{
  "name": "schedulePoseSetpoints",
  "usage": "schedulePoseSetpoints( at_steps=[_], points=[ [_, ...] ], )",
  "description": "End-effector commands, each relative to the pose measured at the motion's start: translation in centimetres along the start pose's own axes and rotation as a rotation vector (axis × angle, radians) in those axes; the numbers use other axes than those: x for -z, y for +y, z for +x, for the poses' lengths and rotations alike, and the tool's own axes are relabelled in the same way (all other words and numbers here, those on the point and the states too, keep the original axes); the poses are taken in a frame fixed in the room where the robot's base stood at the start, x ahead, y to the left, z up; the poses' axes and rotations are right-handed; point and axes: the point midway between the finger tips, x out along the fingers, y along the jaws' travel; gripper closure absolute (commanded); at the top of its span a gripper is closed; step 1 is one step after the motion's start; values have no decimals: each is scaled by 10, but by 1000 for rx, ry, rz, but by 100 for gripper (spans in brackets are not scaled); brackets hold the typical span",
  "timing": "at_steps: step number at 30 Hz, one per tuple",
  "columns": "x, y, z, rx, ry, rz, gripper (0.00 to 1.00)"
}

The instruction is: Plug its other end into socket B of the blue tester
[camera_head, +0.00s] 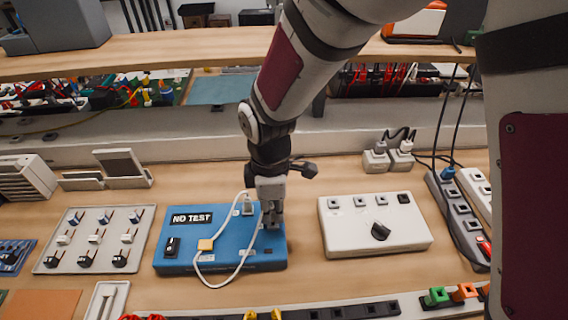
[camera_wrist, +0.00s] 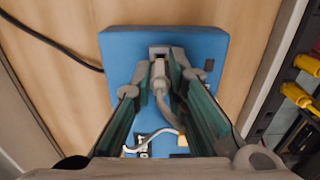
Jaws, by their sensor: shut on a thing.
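The blue tester (camera_head: 222,262) lies flat on the bench, marked NO TEST, with a black switch at its left. It fills the middle of the wrist view (camera_wrist: 120,55). A white cable (camera_head: 241,262) with a yellow tag (camera_head: 205,244) loops over it. One end is at a socket (camera_head: 248,208) near the back edge. My gripper (camera_head: 270,212) is over the tester's right part, shut on the cable's other plug (camera_wrist: 159,76). That plug points at a dark socket opening (camera_wrist: 158,52); I cannot tell whether its tip is inside. Socket letters are not readable.
A white box with a black knob (camera_head: 344,236) stands to the right, with a power strip (camera_head: 455,205) and cables beyond. A grey tray of switches (camera_head: 66,259) is to the left. A shelf (camera_head: 150,52) runs behind. Bare bench separates tester and white box.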

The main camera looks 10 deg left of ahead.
Motion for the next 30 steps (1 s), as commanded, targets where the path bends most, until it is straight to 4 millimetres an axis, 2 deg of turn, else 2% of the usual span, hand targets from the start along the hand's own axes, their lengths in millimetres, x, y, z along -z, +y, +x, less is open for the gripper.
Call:
schedulePoseSetpoints(
  at_steps=[30],
  points=[
    [0, 0, 12, 0, 0, 0, 100]
  ],
)
